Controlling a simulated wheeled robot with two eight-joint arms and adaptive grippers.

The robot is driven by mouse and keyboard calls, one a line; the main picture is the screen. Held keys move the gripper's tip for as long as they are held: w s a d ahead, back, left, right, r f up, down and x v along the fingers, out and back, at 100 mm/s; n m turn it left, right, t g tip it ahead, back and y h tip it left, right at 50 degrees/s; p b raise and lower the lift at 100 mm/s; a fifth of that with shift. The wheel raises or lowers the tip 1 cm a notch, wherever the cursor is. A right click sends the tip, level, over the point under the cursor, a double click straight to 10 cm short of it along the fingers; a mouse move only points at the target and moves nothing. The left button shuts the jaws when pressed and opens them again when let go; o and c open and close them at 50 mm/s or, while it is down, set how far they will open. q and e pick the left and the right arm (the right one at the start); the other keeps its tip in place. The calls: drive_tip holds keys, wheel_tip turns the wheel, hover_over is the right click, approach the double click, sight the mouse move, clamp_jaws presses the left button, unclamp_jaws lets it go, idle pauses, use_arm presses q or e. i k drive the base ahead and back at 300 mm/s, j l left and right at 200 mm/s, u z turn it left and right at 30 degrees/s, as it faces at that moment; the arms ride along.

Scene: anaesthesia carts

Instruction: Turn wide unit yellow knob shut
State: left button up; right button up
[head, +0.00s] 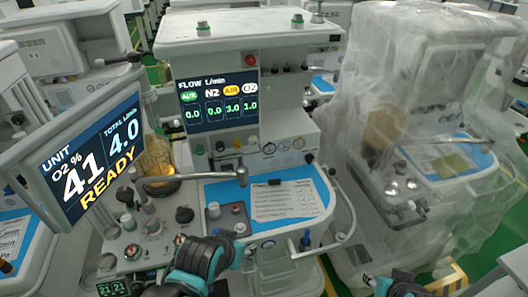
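A row of small knobs (220,147) sits just below this screen. They are too small for me to tell which one is yellow. My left gripper (212,258), black and teal, is low in front of the unit's left side, well below and apart from the knobs. My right gripper (400,287) barely shows at the bottom edge, right of centre. The finger openings of both are unclear.
A tilted monitor (82,160) reading 41, 4.0 and READY stands at left. A metal arm (190,177) crosses below the knobs. A paper sheet (283,200) lies on the blue worktop. A plastic-covered unit (425,130) stands at right.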

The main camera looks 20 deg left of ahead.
sight(236, 144)
drive_tip(key=k+j, duration=0.1)
drive_tip(key=j, duration=0.25)
drive_tip(key=k+j, duration=0.15)
drive_tip(key=j, duration=0.2)
drive_tip(key=k+j, duration=0.1)
drive_tip(key=j, duration=0.25)
drive_tip(key=k+j, duration=0.1)
drive_tip(key=j, duration=0.25)
